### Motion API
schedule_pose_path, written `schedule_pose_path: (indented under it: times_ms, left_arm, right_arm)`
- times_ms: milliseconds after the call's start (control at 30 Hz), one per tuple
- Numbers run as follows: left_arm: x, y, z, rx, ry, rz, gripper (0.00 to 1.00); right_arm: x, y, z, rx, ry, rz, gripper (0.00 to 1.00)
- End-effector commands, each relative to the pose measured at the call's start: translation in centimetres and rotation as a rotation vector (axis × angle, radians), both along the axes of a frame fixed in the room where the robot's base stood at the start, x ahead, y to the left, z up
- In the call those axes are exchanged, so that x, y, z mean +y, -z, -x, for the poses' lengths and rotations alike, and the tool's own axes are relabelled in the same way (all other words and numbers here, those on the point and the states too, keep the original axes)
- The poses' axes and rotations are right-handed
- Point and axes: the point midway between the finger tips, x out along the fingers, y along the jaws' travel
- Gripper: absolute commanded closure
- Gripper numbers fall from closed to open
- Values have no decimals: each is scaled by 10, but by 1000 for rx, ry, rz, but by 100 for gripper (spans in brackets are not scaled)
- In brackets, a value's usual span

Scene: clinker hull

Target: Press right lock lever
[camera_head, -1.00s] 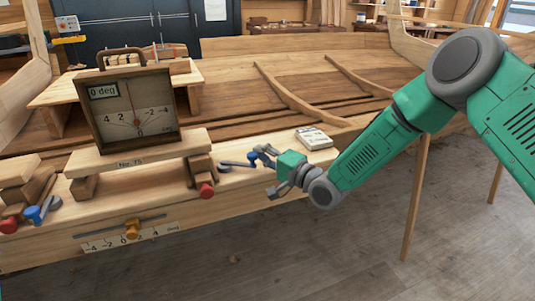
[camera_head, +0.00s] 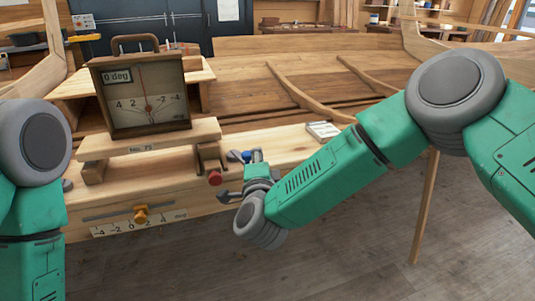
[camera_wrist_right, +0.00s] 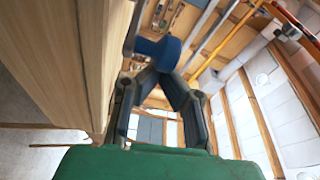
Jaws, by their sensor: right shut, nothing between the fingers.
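The right lock lever shows its blue knob (camera_head: 247,156) on the plank's top, right of the gauge stand; its arm is mostly hidden by my right gripper. My right gripper (camera_head: 257,157) is shut and empty, right beside the knob. In the right wrist view the fingertips (camera_wrist_right: 156,76) meet just below the blue knob (camera_wrist_right: 158,48); I cannot tell whether they touch it. My left arm comes in at the left edge, but its gripper is not in view. The gauge (camera_head: 137,95) reads "0 deg".
A red knob (camera_head: 215,178) sits on the stand's right clamp, close to my right gripper. A small block (camera_head: 322,131) lies to the right. The hull (camera_head: 310,75) fills the space behind.

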Motion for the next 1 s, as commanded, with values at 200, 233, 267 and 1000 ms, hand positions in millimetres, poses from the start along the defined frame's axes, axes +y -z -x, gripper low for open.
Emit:
schedule_pose_path:
  times_ms: [200,233,267,1000]
  left_arm:
    - [0,5,0,0,0,0,100]
    - [0,5,0,0,0,0,100]
    - [0,6,0,0,0,0,100]
    - [0,8,0,0,0,0,100]
  right_arm:
    - [12,0,8,-1,-5,-2,100]
    - [13,0,9,-1,-5,-2,100]
    - [14,0,9,-1,-6,-2,100]
    - [24,0,14,0,-11,-1,100]
